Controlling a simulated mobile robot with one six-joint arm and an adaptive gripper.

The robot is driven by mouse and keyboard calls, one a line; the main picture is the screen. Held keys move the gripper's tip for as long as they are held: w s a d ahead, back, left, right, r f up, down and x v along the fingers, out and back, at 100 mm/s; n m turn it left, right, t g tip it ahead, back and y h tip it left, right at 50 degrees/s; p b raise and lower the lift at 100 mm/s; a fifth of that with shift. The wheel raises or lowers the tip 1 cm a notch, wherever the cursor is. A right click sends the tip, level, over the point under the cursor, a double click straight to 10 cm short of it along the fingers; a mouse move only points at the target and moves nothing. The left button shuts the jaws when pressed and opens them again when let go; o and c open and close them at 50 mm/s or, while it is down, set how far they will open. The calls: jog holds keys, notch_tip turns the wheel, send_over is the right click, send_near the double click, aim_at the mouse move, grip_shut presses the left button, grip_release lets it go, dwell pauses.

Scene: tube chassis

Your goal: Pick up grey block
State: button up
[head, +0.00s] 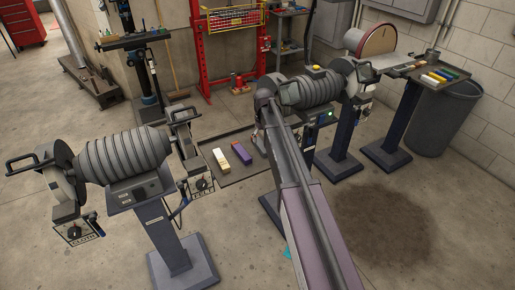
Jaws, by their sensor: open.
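No block that is clearly grey stands out in the head view. My arm reaches from the bottom of the view up to the middle, right of the tray. Its end is turned away, and I cannot make out the gripper's fingers.
A polishing machine (122,158) on a pedestal stands at left, another (309,91) behind my arm. A disc sander (376,42) and a shelf with several coloured sticks (438,77) stand at right, beside a grey bin (447,115). The floor at lower right is open, with a dark stain.

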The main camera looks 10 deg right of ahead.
aim_at(262, 146)
jog(key=shift+f, duration=0.1)
jog(key=shift+a+f+b, duration=0.2)
jog(key=shift+f+b, duration=2.3)
jog(key=shift+b, duration=0.1)
grip_shut()
